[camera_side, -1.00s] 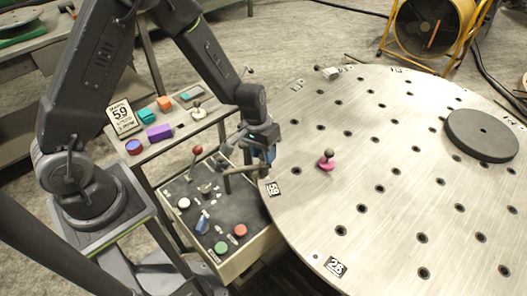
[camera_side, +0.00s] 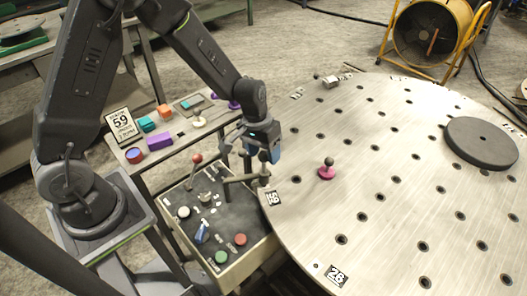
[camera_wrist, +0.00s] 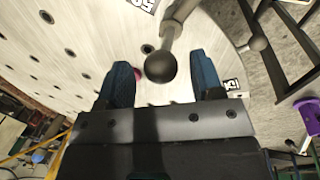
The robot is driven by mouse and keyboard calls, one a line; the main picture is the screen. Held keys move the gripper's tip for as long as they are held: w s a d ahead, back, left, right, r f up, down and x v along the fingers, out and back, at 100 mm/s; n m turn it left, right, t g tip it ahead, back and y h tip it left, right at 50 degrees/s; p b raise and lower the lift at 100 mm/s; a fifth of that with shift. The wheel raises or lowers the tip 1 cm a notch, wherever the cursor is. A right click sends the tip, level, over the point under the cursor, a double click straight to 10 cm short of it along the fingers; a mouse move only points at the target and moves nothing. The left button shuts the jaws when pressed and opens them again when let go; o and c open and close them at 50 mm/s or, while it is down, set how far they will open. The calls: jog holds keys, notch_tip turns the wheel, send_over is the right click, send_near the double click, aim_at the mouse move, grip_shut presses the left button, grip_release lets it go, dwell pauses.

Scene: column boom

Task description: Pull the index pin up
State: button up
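My gripper (camera_side: 268,157) is over the left edge of the round metal table (camera_side: 385,235), above the bracket (camera_side: 240,181) near the "59" label. In the wrist view, the index pin's dark ball knob (camera_wrist: 160,67) sits on a grey post between the two blue fingers of my gripper (camera_wrist: 163,78). The fingers are apart, with a gap showing on each side of the knob. I cannot tell how far the knob lies below the fingertips. The pin's lower end is hidden. In the side view my gripper hides the knob.
A control box (camera_side: 215,225) with buttons and a red-knobbed lever (camera_side: 196,158) stands left of the table edge. A pink knobbed piece (camera_side: 327,170) and a dark disc (camera_side: 481,142) are on the table. A side stand (camera_side: 160,142) holds coloured blocks.

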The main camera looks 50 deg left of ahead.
notch_tip(320, 180, up, 14)
jog(key=a, duration=0.2)
jog(key=shift+s+a+f, duration=0.25)
jog(key=shift+s+a, duration=0.05)
dwell(0.3)
jog(key=s+r+m+t+y, duration=0.1)
jog(key=s+r+t, duration=0.1)
jog(key=s+r, duration=0.3)
jog(key=s+a+r+m+t+y, duration=0.1)
jog(key=s+r+t, duration=0.2)
jog(key=s, duration=1)
jog(key=v, duration=0.2)
jog(key=shift+r, duration=0.35)
jog(key=shift+w, duration=0.15)
